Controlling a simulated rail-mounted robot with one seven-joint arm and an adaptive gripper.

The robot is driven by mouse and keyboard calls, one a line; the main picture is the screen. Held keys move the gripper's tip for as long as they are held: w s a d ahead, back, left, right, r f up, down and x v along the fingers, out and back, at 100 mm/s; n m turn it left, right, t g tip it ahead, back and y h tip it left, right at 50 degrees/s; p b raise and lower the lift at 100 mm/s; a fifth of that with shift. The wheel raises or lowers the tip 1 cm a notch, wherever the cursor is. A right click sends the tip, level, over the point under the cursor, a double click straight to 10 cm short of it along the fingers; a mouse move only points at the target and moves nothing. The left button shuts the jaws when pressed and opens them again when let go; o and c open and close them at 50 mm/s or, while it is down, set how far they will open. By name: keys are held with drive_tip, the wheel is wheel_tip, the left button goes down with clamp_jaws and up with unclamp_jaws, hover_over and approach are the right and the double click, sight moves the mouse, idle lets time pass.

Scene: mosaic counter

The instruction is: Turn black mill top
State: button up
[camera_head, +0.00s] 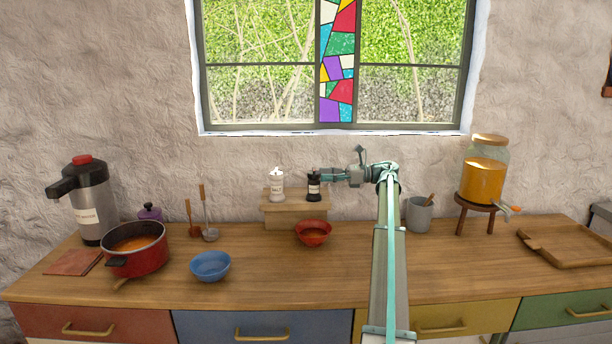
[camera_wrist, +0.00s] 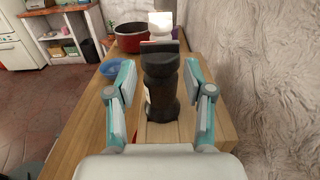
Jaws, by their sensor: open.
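The black mill (camera_head: 314,187) stands upright on a small wooden riser (camera_head: 280,219) at the back of the counter, beside a white mill labelled SALT (camera_head: 277,186). In the wrist view the black mill (camera_wrist: 160,82) stands between the two teal fingers of my gripper (camera_wrist: 158,84). The fingers are apart, with a visible gap on each side of the mill. My gripper (camera_head: 323,177) reaches it from the right in the head view. The white mill is partly hidden behind the black one in the wrist view.
A red bowl (camera_head: 313,233) sits just in front of the riser, and a blue bowl (camera_head: 210,266) is to its left. A red pot (camera_head: 136,249) and a flask (camera_head: 90,203) stand at the left. A grey mug (camera_head: 419,215) and a drink dispenser (camera_head: 483,180) stand right of my arm.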

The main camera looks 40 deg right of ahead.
drive_tip(key=p+x, duration=0.1)
drive_tip(key=x, duration=0.6)
drive_tip(key=shift+w, duration=0.1)
clamp_jaws()
idle(0.3)
